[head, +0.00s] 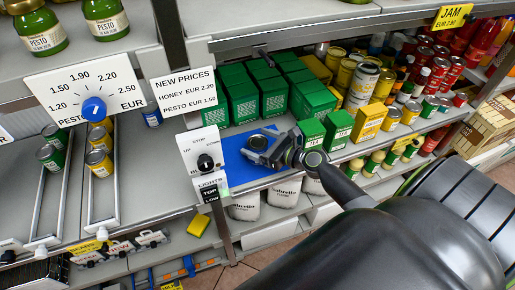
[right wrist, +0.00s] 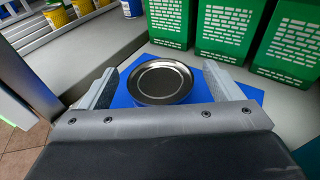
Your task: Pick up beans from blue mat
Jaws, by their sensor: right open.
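A can with a round metal lid (right wrist: 167,82), the only thing seen on the blue mat, stands upright; its label cannot be read, so I cannot confirm it is beans. In the head view the can (head: 258,142) is partly covered by my right gripper (head: 265,152). The blue mat (head: 235,168) lies on the shelf and also shows in the right wrist view (right wrist: 122,100). My right gripper (right wrist: 160,78) is open, with one finger on each side of the can. The fingers look apart from it. My left gripper is not in view.
Green boxes (head: 241,104) stand close behind the mat. Tea boxes (head: 338,127) stand to its right. A switch panel (head: 203,160) is at the shelf's left front. White bags (head: 245,207) sit below.

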